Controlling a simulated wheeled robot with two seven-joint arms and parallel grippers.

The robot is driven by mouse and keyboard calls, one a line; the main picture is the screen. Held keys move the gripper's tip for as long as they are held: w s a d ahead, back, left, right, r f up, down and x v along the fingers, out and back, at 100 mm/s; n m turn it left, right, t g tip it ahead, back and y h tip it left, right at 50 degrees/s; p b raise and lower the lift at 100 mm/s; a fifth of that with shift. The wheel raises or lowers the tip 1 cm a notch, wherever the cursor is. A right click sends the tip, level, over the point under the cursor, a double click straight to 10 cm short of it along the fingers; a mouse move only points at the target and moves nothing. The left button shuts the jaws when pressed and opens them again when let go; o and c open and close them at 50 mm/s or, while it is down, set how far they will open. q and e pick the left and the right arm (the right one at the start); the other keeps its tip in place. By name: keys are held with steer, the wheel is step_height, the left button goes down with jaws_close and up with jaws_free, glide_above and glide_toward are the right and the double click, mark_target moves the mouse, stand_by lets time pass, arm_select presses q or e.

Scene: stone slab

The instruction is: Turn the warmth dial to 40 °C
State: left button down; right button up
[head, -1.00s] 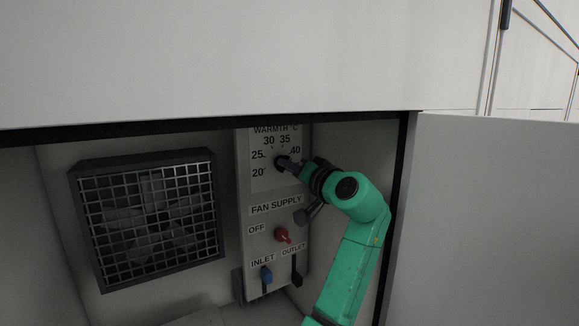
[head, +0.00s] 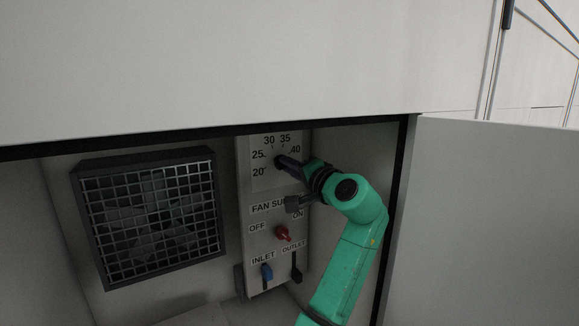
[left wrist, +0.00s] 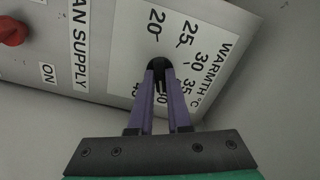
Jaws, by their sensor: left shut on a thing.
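In the left wrist view, the purple fingers (left wrist: 160,72) close around the black dial (left wrist: 155,62). The fingers and gripper body cover part of the scale near 40, so I cannot tell which mark the dial points to. My right gripper is not in view.
Below the dial are a red fan supply knob (head: 282,233), a blue inlet lever (head: 266,272) and a black outlet lever (head: 296,272). A grilled fan (head: 150,215) is at left. The recess has a top edge above and an open door (head: 500,220) at right.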

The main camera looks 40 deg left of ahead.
arm_select(q)
steer(key=c, duration=0.9)
jaws_free()
steer(key=shift+o, duration=0.2)
steer(key=b+v, duration=0.6)
steer(key=v, duration=0.8)
steer(key=shift+d, duration=0.2)
